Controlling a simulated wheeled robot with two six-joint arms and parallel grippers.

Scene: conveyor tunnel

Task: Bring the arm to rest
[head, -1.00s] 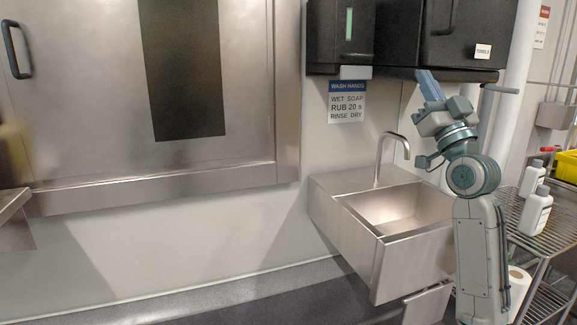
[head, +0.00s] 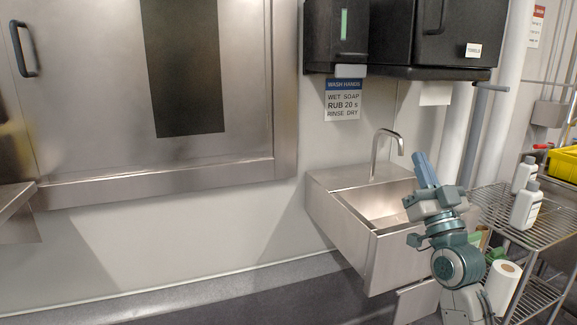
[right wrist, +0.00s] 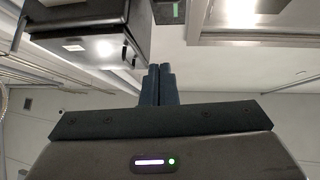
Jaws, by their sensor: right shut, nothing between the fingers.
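My right gripper (head: 424,170) is in front of the right part of the sink, its fingers pointing up and a little left. Its blue fingers are together with nothing between them. In the right wrist view the closed fingertips (right wrist: 160,70) point toward the wall and the black dispensers. My right arm is folded low at the lower right of the head view and hides part of the sink and the rack. My left gripper does not show.
A steel sink (head: 345,225) with a curved faucet (head: 376,150) is behind the gripper. A black towel dispenser (head: 440,40) and soap dispenser (head: 337,35) hang above. A wire rack (head: 550,225) with white bottles (head: 526,206) and a paper roll (head: 503,285) stands close at right.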

